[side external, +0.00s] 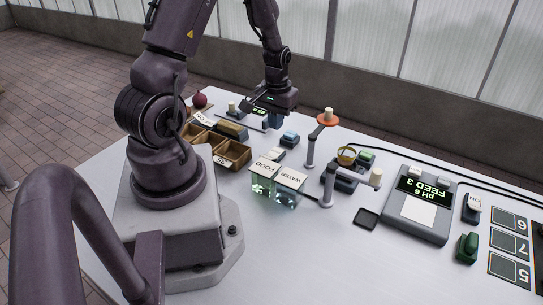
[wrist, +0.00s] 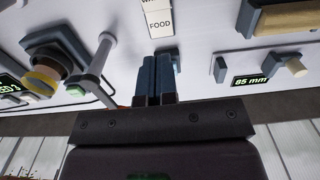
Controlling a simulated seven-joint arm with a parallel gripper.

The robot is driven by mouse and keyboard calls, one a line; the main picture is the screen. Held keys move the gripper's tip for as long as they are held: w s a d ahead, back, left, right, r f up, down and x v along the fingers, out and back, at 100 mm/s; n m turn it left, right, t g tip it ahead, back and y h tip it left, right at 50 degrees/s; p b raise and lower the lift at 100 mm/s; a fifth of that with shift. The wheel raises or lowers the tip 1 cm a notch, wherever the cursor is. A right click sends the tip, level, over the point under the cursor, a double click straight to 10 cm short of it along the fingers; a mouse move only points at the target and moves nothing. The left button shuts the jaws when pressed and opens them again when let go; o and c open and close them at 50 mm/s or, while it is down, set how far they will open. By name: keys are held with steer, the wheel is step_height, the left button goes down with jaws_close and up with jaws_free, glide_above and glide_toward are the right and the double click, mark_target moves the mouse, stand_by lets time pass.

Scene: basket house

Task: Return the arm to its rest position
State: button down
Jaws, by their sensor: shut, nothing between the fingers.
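My gripper (side external: 273,120) hangs from the arm over the far side of the white table (side external: 190,262), fingers pointing down. In the wrist view its two dark blue fingers (wrist: 160,80) are together with nothing between them. It holds nothing. A card marked FOOD (wrist: 159,22) shows beyond the fingertips in the wrist view. The exact height of the fingertips above the table is hard to tell.
FOOD and WATER glass boxes (side external: 276,188), wooden trays (side external: 232,153), a post with an orange disc (side external: 327,122) and a grey post with a pale knob (side external: 376,177) stand nearby. A display console (side external: 408,210) and green handle (side external: 467,246) are at right. The front table is clear.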

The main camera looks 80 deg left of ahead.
steer(key=shift+s+d+g+h, duration=0.3)
steer(key=shift+s+d+g, duration=0.1)
steer(key=shift+s+d, duration=0.35)
steer(key=s+d+r+m+t, duration=0.3)
steer(key=d+r+m+t, duration=0.3)
steer(key=d+r, duration=1.5)
step_height(320, 180, up, 4)
steer(key=m, duration=0.3)
steer(key=shift+s+d+r, duration=0.15)
steer(key=shift+d, duration=0.1)
